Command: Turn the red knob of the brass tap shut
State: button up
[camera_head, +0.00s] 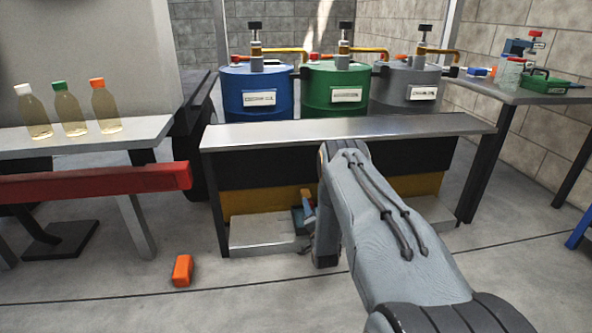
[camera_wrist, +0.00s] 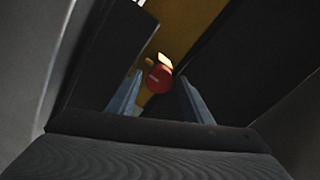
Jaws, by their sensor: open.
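The red knob (camera_wrist: 158,79) is round and shows in the wrist view, with a small bright brass-coloured part of the tap (camera_wrist: 165,61) just behind it. My gripper (camera_wrist: 160,77) is open, with one finger on each side of the knob. A dark gap shows between the knob and each finger; contact cannot be made out. In the head view my gripper (camera_head: 303,212) is low at the front of the metal bench, in front of the yellow and black panel. There my arm and gripper hide most of the tap, and the knob cannot be told clearly.
The metal bench (camera_head: 240,135) overhangs this spot. Blue (camera_head: 257,80), green (camera_head: 318,92) and grey (camera_head: 390,92) drums stand behind it. An orange block (camera_head: 182,270) lies on the floor at left. A red rail (camera_head: 110,184) and a bottle table (camera_head: 60,145) stand further left.

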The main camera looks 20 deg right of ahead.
jog(key=n+b, duration=0.2)
jog(key=n, duration=0.1)
jog(key=n+b, duration=0.1)
jog(key=n, duration=0.1)
jog(key=shift+f, duration=0.3)
jog(key=n+b, duration=0.4)
jog(key=n, duration=0.1)
jog(key=shift+r+n, duration=0.1)
jog(key=shift+n, duration=0.2)
jog(key=p+v, duration=0.5)
jog(key=v, duration=0.3)
jog(key=s+a+r+g+y+p, duration=0.1)
jog(key=a+r+g+p, duration=0.1)
jog(key=r+p, duration=0.4)
jog(key=s+a+r+n+g+y+p, duration=0.1)
jog(key=a+r+p, duration=0.3)
jog(key=r, duration=1)
jog(key=s+a+r+n+g+y+p, duration=0.1)
jog(key=s+a+r+g+p, duration=0.1)
jog(key=r+p, duration=0.7)
jog(key=shift+s+a+r+g, duration=0.4)
jog(key=shift+a+r+g, duration=0.25)
jog(key=shift+a+g, duration=0.3)
jog(key=shift+d, duration=0.1)
